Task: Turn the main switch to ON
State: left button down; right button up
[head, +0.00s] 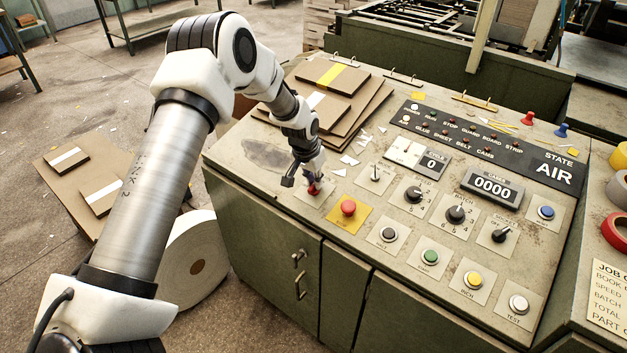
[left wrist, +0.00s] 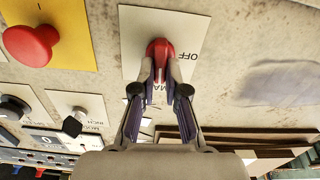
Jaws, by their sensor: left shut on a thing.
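The main switch is a red knob (head: 313,189) at the left front corner of the sloping control panel (head: 345,150). It also shows as a red knob (left wrist: 159,47) in the left wrist view, on a white plate (left wrist: 190,25) with "OFF" and part of "MA..." readable; the rest of the lettering is hidden by the fingers. My left gripper (head: 304,182) reaches down to the knob from above, and its two fingertips (left wrist: 159,75) are shut on it. The knob's exact angle is hard to tell. My right gripper is in neither view.
A red mushroom button (head: 348,208) on a yellow plate stands close to the right of the switch. A small toggle (head: 376,174) and several dials and buttons lie further right. Stacked greyboards (head: 345,107) lie behind the gripper. Bare panel lies left of the switch.

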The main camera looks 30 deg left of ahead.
pick_arm(q)
jog(key=shift+s+f+m, duration=0.1)
jog(key=shift+m, duration=0.5)
jog(key=c, duration=1.2)
grip_release()
jog(key=v, duration=1.2)
